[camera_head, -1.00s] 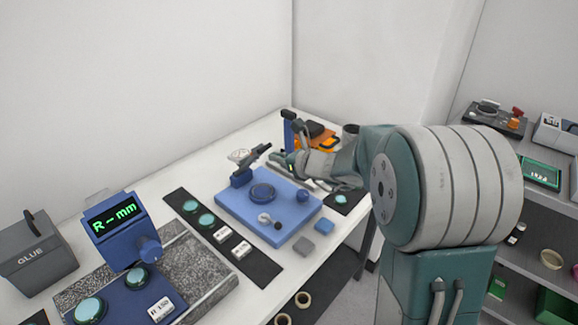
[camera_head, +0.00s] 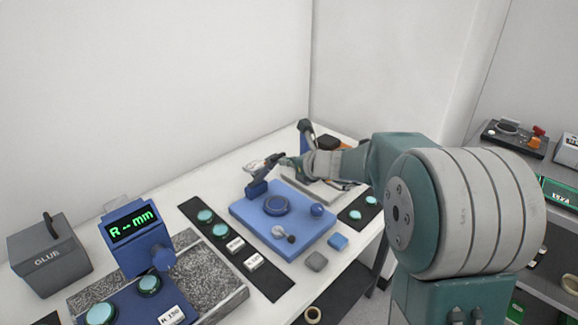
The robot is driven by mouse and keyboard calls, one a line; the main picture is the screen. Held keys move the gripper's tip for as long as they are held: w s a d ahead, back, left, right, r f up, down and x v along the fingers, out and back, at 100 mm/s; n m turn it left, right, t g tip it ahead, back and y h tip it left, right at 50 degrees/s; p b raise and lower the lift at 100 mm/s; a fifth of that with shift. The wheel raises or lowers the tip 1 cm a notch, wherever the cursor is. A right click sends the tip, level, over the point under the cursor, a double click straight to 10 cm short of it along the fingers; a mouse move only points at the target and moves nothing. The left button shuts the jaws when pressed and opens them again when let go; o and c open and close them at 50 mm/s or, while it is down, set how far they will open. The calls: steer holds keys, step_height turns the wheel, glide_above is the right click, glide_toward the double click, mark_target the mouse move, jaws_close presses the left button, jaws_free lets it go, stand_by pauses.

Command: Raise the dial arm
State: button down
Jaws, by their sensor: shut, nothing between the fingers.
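A blue base plate (camera_head: 262,226) lies on the white table, bearing a round dark-blue ring (camera_head: 276,205), a blue ball knob (camera_head: 317,210) and a small silver-and-black lever (camera_head: 284,234). At its back left corner stands a blue block (camera_head: 257,188) with a dark arm slanting up from it, which looks like the dial arm (camera_head: 267,170). A pale round dial (camera_head: 254,167) shows behind it. My gripper (camera_head: 285,161) reaches in from the right, its tips close to the arm's upper end. The gripper is shut and empty; I cannot tell whether it touches the arm.
A blue R-mm display unit (camera_head: 131,226) stands on a speckled granite slab (camera_head: 208,268) at left, with a grey GLUE box (camera_head: 50,255) beyond. A black strip (camera_head: 240,264) holds teal buttons and white labels.

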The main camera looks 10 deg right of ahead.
steer(key=shift+w+a+r+g+h, duration=0.25)
steer(key=shift+w+a+r+g, duration=0.15)
steer(key=shift+w+r, duration=0.25)
steer(key=shift+w+a+r+g+h, duration=0.3)
steer(key=shift+w+a+r, duration=0.15)
steer(key=shift+w+r, duration=0.15)
steer(key=w, duration=0.1)
steer(key=w+a+r, duration=0.1)
steer(key=w+a, duration=0.1)
steer(key=shift+w+a+r, duration=0.1)
steer(key=shift+w+r, duration=0.1)
steer(key=shift+r, duration=0.15)
steer(key=shift+w+a+r, duration=0.15)
steer(key=shift+w+a, duration=0.2)
steer(key=shift+w, duration=0.15)
steer(key=shift+w+a+r, duration=0.15)
steer(key=shift+w+a, duration=0.15)
steer(key=shift+w, duration=0.15)
steer(key=shift+s+d, duration=0.1)
